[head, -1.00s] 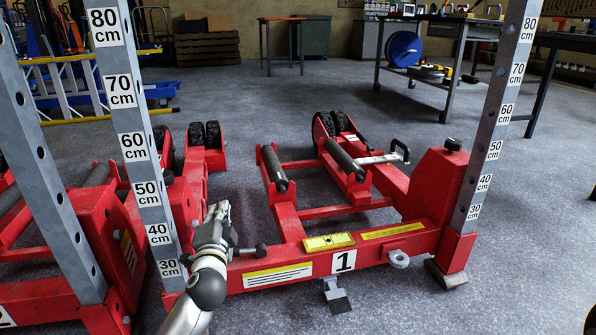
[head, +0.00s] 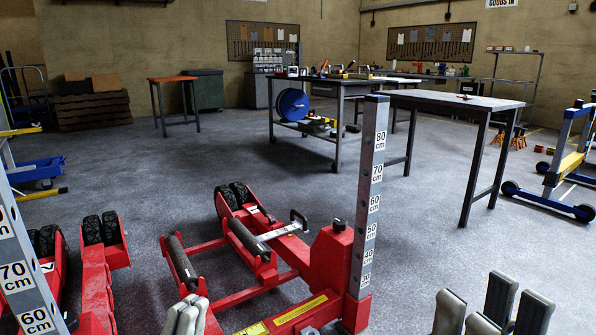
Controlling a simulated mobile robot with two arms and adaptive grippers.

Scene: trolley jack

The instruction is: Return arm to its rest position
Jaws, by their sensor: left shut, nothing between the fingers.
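The red trolley jack (head: 340,260) stands on the floor at lower centre. Its grey upright (head: 371,180) carries height labels from 30 to 80 cm. My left gripper (head: 187,314) is shut and empty at the bottom edge, in front of the jack's left side. My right gripper (head: 490,308) is at the bottom right, apart from the jack, its fingers spread with nothing seen between them. The jack's lower front is cut off by the frame.
A second red jack (head: 97,265) and another labelled upright (head: 18,265) stand at the left. A dark table (head: 450,100) and a workbench with a blue reel (head: 292,105) stand behind. A blue-and-yellow frame (head: 565,165) is at the right. Floor between is clear.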

